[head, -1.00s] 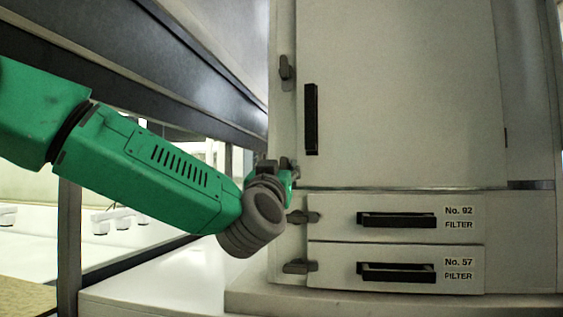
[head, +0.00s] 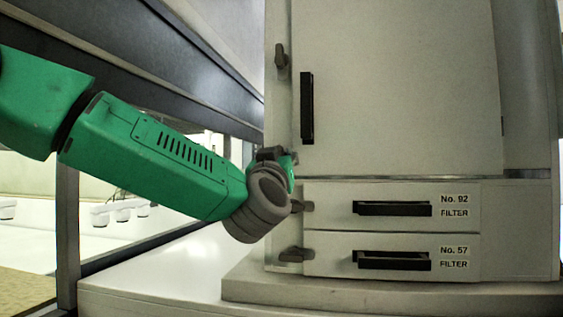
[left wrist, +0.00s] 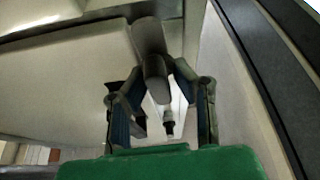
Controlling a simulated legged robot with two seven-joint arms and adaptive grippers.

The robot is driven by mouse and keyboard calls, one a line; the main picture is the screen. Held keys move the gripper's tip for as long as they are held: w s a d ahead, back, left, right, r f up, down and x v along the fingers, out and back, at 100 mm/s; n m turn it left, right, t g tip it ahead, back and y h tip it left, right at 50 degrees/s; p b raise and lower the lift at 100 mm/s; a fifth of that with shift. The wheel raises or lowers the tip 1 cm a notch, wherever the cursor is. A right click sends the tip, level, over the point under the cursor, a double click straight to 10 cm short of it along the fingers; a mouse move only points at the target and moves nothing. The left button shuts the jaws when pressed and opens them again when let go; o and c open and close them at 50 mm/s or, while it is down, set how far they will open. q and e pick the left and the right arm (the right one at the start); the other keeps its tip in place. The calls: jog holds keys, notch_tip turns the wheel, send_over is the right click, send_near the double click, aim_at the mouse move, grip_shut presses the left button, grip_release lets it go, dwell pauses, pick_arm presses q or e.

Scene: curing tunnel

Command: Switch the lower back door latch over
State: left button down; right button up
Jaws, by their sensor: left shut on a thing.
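The cabinet door (head: 400,90) is shut. Its upper latch (head: 281,56) is a grey knob at the door's left edge and stands upright. My left gripper (head: 287,160) is at the door's lower left corner and largely hides the lower latch in the head view. In the left wrist view the grey lower latch (left wrist: 150,38) reaches down between the two fingers of my left gripper (left wrist: 160,78), which is shut on it. The latch's exact angle is hard to tell. My right gripper is not in view.
Below the door are two drawers, No. 92 (head: 330,192) and No. 57 (head: 325,245), each with a latch at its left, the upper one (head: 300,206) close to my wrist. A black door handle (head: 306,107) stands above my gripper. A dark beam (head: 150,75) runs above my arm.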

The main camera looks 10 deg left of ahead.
pick_arm(q)
jog(key=n+y+b, duration=0.1)
jog(key=n, duration=0.1)
jog(key=n+y+b, duration=0.1)
jog(key=n, duration=0.1)
jog(key=shift+f+n, duration=0.2)
jog(key=shift+n, duration=0.2)
jog(key=n+g+y, duration=0.1)
jog(key=n, duration=0.1)
jog(key=n+y+b, duration=0.1)
jog(key=n, duration=0.2)
jog(key=shift+g, duration=0.4)
jog(key=n+g, duration=0.1)
jog(key=n, duration=0.1)
jog(key=n+y, duration=0.1)
jog(key=n, duration=0.2)
jog(key=shift+a+f+g+y+b, duration=0.1)
jog(key=shift+g+y+b, duration=0.2)
jog(key=shift+g+b, duration=0.1)
jog(key=n+g, duration=0.1)
jog(key=n, duration=0.4)
jog(key=shift+f+g, duration=0.15)
jog(key=shift+g, duration=0.25)
jog(key=shift+n, duration=0.5)
jog(key=shift+f+g, duration=0.15)
jog(key=shift+g, duration=0.15)
jog(key=c, duration=1.5)
grip_release()
jog(key=shift+c, duration=0.2)
jog(key=shift+r, duration=0.2)
